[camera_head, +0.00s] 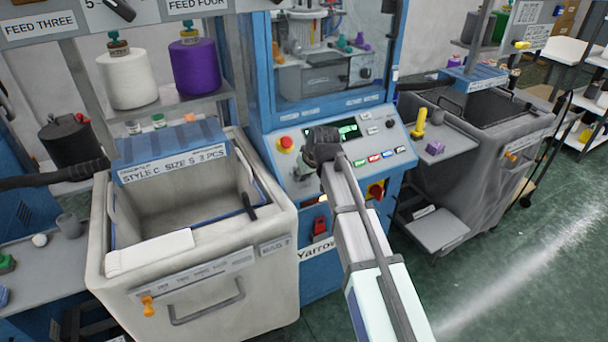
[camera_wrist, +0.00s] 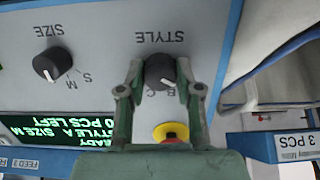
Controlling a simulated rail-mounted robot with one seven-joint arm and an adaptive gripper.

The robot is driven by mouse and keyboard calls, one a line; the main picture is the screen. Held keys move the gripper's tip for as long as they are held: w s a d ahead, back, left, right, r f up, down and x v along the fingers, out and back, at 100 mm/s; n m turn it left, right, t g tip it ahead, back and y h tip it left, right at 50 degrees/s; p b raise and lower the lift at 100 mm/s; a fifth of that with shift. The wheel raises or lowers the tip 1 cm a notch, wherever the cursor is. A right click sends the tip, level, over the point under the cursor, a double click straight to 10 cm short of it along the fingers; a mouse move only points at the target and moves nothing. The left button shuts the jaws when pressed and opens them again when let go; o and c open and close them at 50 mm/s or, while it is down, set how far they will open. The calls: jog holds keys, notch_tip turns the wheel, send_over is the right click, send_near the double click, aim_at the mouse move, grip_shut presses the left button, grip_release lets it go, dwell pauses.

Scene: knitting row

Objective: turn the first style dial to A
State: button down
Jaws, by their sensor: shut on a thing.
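The black style dial (camera_wrist: 160,68) is on the grey control panel (camera_wrist: 95,95) under the word STYLE, which appears upside down in the wrist view. My gripper (camera_wrist: 160,74) is shut on the dial, one finger on each side. The letters B and C show beside it; I cannot make out an A or clearly read the dial's pointer. The screen (camera_wrist: 75,135) shows STYLE A, SIZE M and 0 PCS LEFT in green. In the head view my gripper (camera_head: 321,148) is at the panel (camera_head: 385,150) and hides the dial.
A size dial (camera_wrist: 52,65) sits beside the style dial. A red emergency button on yellow (camera_wrist: 171,132) is close to my fingers; it also shows in the head view (camera_head: 286,143). A grey bin (camera_head: 190,255) stands left of the machine, another bin (camera_head: 470,150) right.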

jog(key=c, duration=0.8)
grip_release()
jog(key=v, duration=1.2)
